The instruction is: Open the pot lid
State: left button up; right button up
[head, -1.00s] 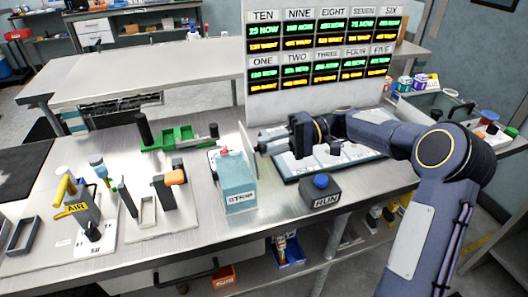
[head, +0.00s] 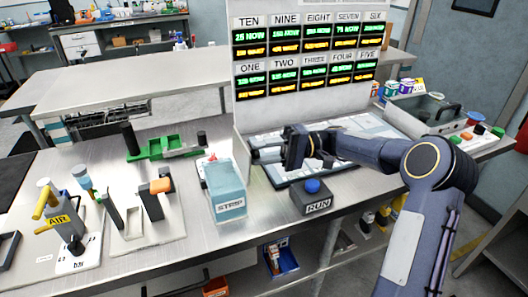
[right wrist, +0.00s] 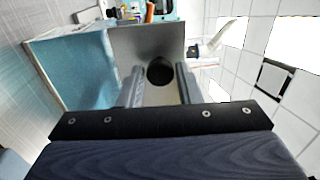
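The teal box marked STRIP (head: 229,207) stands on the metal bench in the head view, with a small red detail behind its top. No part is clearly marked as a pot lid. My right gripper (head: 257,154) is just behind and right of this box, its fingers pointing left. In the right wrist view the fingers (right wrist: 160,84) are apart, with a dark round thing (right wrist: 160,70) showing between them in front of a grey panel (right wrist: 146,40). I cannot tell whether they touch it. A teal box wall (right wrist: 75,70) is to their left. My left gripper is not in view.
A display board (head: 240,112) rises behind. A grey bin (head: 415,115) stands at the right.

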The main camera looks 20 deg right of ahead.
jog(key=o, duration=0.3)
jog(key=shift+o, duration=0.2)
jog(key=shift+d, duration=0.1)
jog(key=d, duration=0.7)
jog(key=shift+w+d+f+b, duration=0.15)
jog(key=shift+d+f+b, duration=0.15)
jog(key=shift+f+b, duration=0.15)
jog(key=shift+r, duration=0.1)
